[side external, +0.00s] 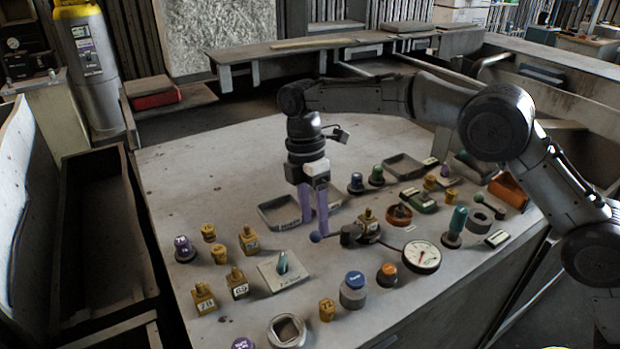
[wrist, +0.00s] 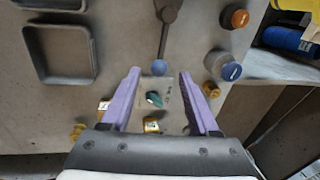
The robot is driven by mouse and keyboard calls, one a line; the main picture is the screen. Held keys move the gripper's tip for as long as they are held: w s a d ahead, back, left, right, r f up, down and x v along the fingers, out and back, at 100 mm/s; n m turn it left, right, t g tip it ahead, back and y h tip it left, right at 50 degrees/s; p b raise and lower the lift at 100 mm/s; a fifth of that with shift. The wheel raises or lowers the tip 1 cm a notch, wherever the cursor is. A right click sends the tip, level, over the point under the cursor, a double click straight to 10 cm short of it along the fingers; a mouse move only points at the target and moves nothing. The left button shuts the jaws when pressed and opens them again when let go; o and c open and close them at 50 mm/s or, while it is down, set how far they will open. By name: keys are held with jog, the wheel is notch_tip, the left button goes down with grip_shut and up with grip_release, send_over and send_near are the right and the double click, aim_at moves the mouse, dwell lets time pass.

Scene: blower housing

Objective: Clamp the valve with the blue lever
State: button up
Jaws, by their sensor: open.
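The valve (side external: 368,226) has a brass-coloured body on the bench. A dark lever with a blue ball knob (side external: 316,237) reaches left from its dark hub (side external: 350,235). In the wrist view the lever (wrist: 164,38) comes down from the top to the blue knob (wrist: 158,69). My gripper (side external: 314,226) points down with its purple fingers apart, close to the knob. In the wrist view the knob appears between the open fingertips (wrist: 160,72). I cannot tell whether the fingers touch it.
A plate with a teal switch (side external: 283,264) lies nearby. Grey trays (side external: 279,213) sit behind my gripper. A round gauge (side external: 422,257), a blue-topped button (side external: 354,281) and an orange-topped button (side external: 387,272) stand to the right and front. Brass blocks (side external: 237,284) stand at left.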

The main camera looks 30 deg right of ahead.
notch_tip(320, 180, up, 10)
jog(key=w, duration=0.2)
jog(key=shift+r, duration=0.15)
dwell(0.4)
